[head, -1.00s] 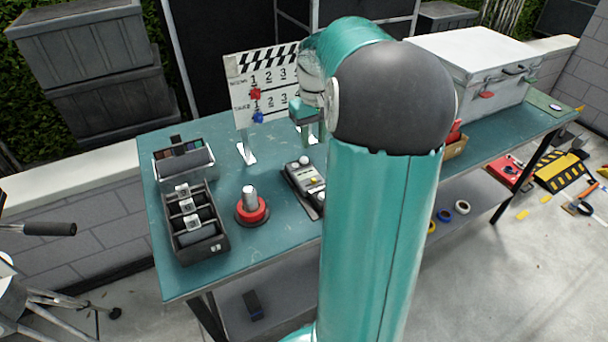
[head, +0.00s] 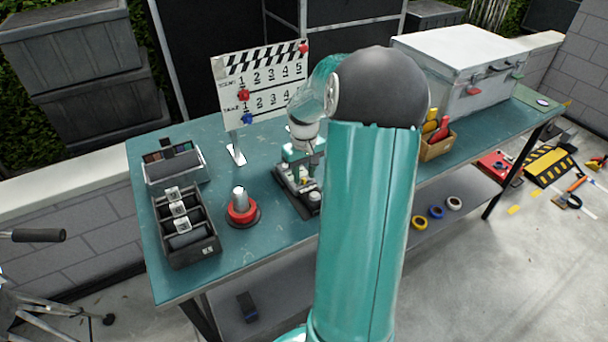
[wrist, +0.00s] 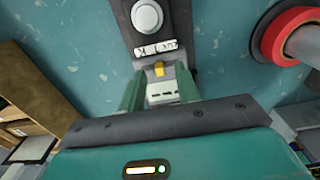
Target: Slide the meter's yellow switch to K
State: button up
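The meter (head: 309,199) is a dark, narrow device lying on the teal table, partly hidden by my arm and gripper in the head view. In the wrist view the meter (wrist: 150,35) shows a white dome, a marked strip too small to read surely, and a small yellow switch (wrist: 159,69) just below that strip. My gripper (wrist: 160,82) is over the meter, its two green fingers apart on either side of the switch, with a gap showing between. In the head view my gripper (head: 303,160) points down at the meter. Contact with the switch cannot be told.
A red-based knob (head: 242,210) stands left of the meter; its red ring (wrist: 285,35) shows at right in the wrist view. A black slotted tray (head: 188,228) is farther left. A clapperboard (head: 262,85) stands behind. A white case (head: 450,75) and wooden box (head: 438,146) are at right.

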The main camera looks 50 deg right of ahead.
jog(key=shift+f, duration=0.5)
grip_shut()
jog(key=shift+s+d, duration=0.2)
jog(key=shift+d, duration=0.35)
jog(key=shift+s+d, duration=0.15)
jog(key=shift+d, duration=0.4)
jog(key=shift+r, duration=0.1)
grip_release()
notch_tip(320, 180, up, 14)
